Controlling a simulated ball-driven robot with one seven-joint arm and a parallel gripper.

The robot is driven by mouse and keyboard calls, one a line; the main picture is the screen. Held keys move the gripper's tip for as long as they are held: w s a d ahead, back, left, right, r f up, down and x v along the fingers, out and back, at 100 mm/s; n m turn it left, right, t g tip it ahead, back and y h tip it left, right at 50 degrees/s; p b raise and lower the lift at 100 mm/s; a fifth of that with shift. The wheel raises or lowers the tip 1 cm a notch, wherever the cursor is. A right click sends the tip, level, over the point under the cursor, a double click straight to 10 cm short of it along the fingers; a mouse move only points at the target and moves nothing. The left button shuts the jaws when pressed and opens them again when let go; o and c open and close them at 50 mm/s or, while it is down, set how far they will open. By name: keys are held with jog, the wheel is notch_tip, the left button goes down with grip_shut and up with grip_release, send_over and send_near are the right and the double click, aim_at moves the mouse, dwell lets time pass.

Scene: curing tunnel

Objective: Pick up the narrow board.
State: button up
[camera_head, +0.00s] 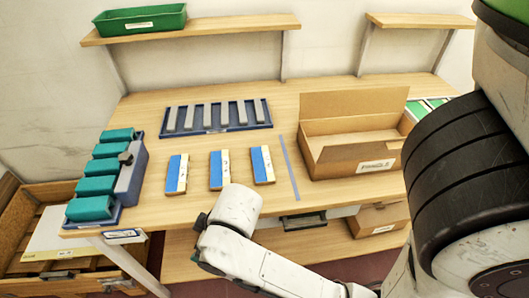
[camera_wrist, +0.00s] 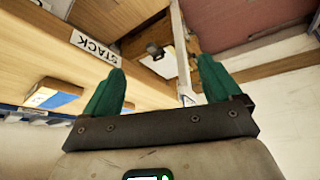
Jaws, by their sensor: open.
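Three small boards with blue and pale faces lie side by side on the table: a left one (camera_head: 176,174), a middle one (camera_head: 219,170) and a right one (camera_head: 262,165). They look alike in size, and I cannot tell which is the narrow board. One blue-and-white board (camera_wrist: 52,96) also shows at the left of the wrist view. My gripper (camera_wrist: 160,88) has two green fingers spread wide with nothing between them. It is apart from the boards. In the head view my arm is in front of the table's near edge and the fingers are hidden.
A blue rack (camera_head: 205,131) of grey bars lies behind the boards. Teal blocks (camera_head: 96,187) stand at left. An open cardboard box (camera_head: 350,140) is at right, past a blue strip (camera_head: 289,168). A STACK label (camera_wrist: 95,47) is on the wooden edge. A green bin (camera_head: 140,20) sits above.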

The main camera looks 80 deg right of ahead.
jog(key=d+r+m+h, duration=0.1)
jog(key=d, duration=0.3)
jog(key=w+d+r+h, duration=0.1)
jog(key=d, duration=0.3)
jog(key=w+d+r+m+h, duration=0.1)
jog(key=d, duration=0.3)
jog(key=shift+w+d+r+m+g, duration=0.15)
jog(key=shift+d+r+m+g, duration=0.1)
jog(key=shift+d+m+g, duration=0.1)
jog(key=d+r+m+g+h, duration=0.1)
jog(key=d+r+m+h, duration=0.15)
jog(key=d, duration=0.55)
notch_tip(320, 180, up, 3)
jog(key=m+g+y, duration=0.4)
jog(key=m+y, duration=0.2)
jog(key=m, duration=0.2)
send_over(262, 162)
jog(key=f, duration=0.1)
jog(key=f+b, duration=0.1)
jog(key=f, duration=0.2)
jog(key=shift+s+d+f+b, duration=0.1)
jog(key=shift+s+f+b, duration=0.05)
jog(key=shift+s+b, duration=0.2)
jog(key=shift+w+f, duration=0.2)
jog(key=shift+f, duration=1.2)
jog(key=shift+w+f, duration=0.2)
jog(key=shift+f, duration=1.2)
